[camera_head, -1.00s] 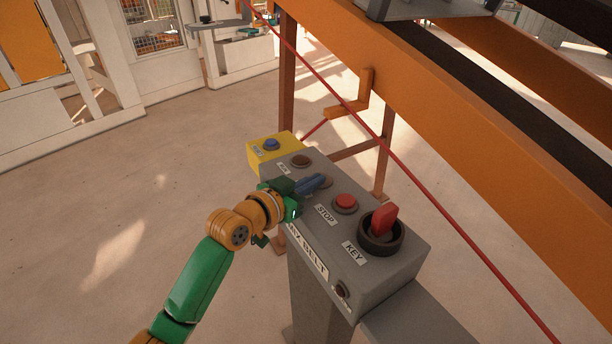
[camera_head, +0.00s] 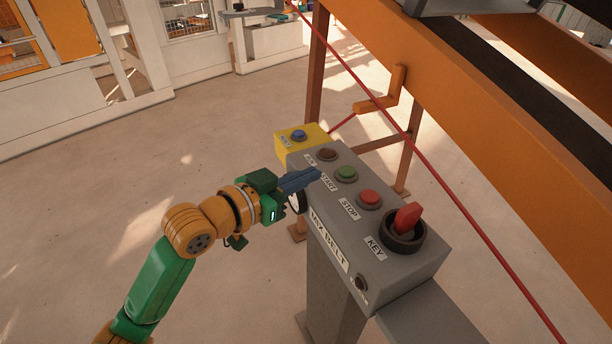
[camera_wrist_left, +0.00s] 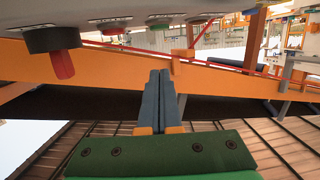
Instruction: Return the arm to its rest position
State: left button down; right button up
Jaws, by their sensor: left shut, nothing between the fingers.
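My left gripper (camera_head: 301,180) has blue fingers pressed together with nothing between them. It is at the near left edge of the grey control box (camera_head: 385,262), beside the START label. The green start button (camera_head: 346,174) shows fully, to the right of the fingertips and apart from them in the picture. In the left wrist view the shut fingers (camera_wrist_left: 160,95) point ahead, with the box's panel at the top. My left arm comes in from the lower left. My right gripper is not in view.
The box carries a red STOP button (camera_head: 369,199) and a red KEY switch (camera_head: 407,218). A yellow box with a blue button (camera_head: 298,134) adjoins it. A red cord and an orange conveyor frame (camera_head: 480,150) run behind. Open floor (camera_head: 110,190) lies to the left.

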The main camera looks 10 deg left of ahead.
pick_arm(q)
jog(key=shift+w, duration=0.1)
dwell(0.3)
jog(key=shift+n+g+y, duration=0.6)
jog(key=shift+y, duration=0.1)
jog(key=f, duration=0.2)
jog(key=s+f, duration=0.1)
jog(key=f, duration=0.1)
jog(key=s+f, duration=0.1)
jog(key=f, duration=0.1)
jog(key=shift+a+f, duration=0.35)
jog(key=shift+a, duration=0.05)
jog(key=s+a+f+n+g+y, duration=0.2)
jog(key=s+a+f+g+y, duration=0.2)
jog(key=s+f, duration=0.65)
jog(key=s+a+f+n+g+y, duration=0.25)
jog(key=s+a+f+g, duration=0.2)
jog(key=s+f, duration=0.55)
notch_tip(320, 180, down, 15)
jog(key=s, duration=0.3)
jog(key=s+a+f+g+y, duration=0.1)
jog(key=s+a+f+g, duration=0.1)
jog(key=s+f, duration=0.9)
jog(key=shift+s+a+f+m, duration=0.35)
jog(key=shift+s+a, duration=0.05)
jog(key=shift+s, duration=0.4)
